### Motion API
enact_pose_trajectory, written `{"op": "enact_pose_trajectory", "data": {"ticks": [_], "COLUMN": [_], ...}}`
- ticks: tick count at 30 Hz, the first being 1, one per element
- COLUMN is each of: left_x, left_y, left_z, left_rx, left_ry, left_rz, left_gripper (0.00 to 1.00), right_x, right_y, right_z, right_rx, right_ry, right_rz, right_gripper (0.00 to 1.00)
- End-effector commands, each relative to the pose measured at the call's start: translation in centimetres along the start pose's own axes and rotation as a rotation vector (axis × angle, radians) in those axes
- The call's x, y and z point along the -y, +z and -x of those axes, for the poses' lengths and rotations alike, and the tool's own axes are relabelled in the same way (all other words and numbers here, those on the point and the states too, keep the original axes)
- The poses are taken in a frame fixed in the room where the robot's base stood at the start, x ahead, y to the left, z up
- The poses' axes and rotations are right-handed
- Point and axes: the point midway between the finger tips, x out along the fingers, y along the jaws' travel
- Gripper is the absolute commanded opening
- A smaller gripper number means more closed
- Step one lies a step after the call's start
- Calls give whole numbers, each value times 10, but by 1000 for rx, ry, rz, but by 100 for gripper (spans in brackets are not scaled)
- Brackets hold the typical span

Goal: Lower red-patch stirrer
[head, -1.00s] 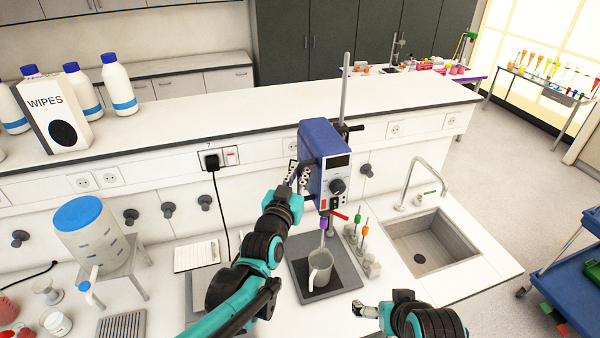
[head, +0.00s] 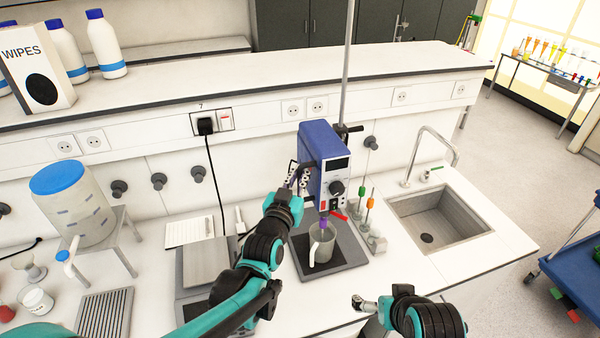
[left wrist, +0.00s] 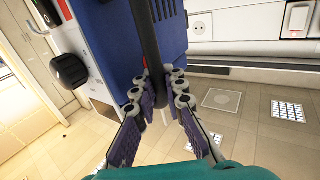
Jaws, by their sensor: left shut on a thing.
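The blue stirrer head (head: 322,160) hangs on a vertical rod (head: 347,65), with a display, a black knob and a red patch (head: 324,207) on its front. A purple piece (head: 323,223) below it is at the rim of the grey mug-like beaker (head: 322,245) on the dark base plate (head: 350,247). My left gripper (head: 300,175) is at the head's left side. In the left wrist view the left gripper (left wrist: 158,80) is shut around a dark bar (left wrist: 148,40) beside the blue housing (left wrist: 110,40). My right gripper (head: 365,303) is low at the front, apart from the stirrer; its jaws are unclear.
Stirring pieces with green and orange tops (head: 370,204) stand right of the stirrer. A sink (head: 437,215) with a tap lies further right. A grey boxy device (head: 205,265) and a blue-lidded tank (head: 75,205) stand left. Bare counter lies front right.

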Motion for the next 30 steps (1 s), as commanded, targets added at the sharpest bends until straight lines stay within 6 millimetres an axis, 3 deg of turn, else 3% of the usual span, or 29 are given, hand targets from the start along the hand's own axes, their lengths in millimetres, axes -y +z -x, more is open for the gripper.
{"op": "enact_pose_trajectory", "data": {"ticks": [1, 4, 18, 19, 20, 30], "left_x": [0, 0, 0, 0, 0, 0], "left_y": [11, 17, 21, 21, 21, 19], "left_z": [0, 0, 1, 2, 1, 3], "left_rx": [3, 3, 6, 5, 6, 1], "left_ry": [1, 1, 1, 1, 1, 0], "left_rz": [-1, -1, 0, 0, 0, 0], "left_gripper": [0, 0, 0, 18, 21, 21], "right_x": [0, 0, 0, 0, 0, 0], "right_y": [5, 8, 9, 9, 9, 9], "right_z": [-7, -11, -13, -13, -13, -13], "right_rx": [0, 0, 0, 0, 0, 0], "right_ry": [0, 0, 0, 0, 0, 0], "right_rz": [0, 0, 0, 0, 0, 0], "right_gripper": [96, 96, 96, 96, 96, 96]}}
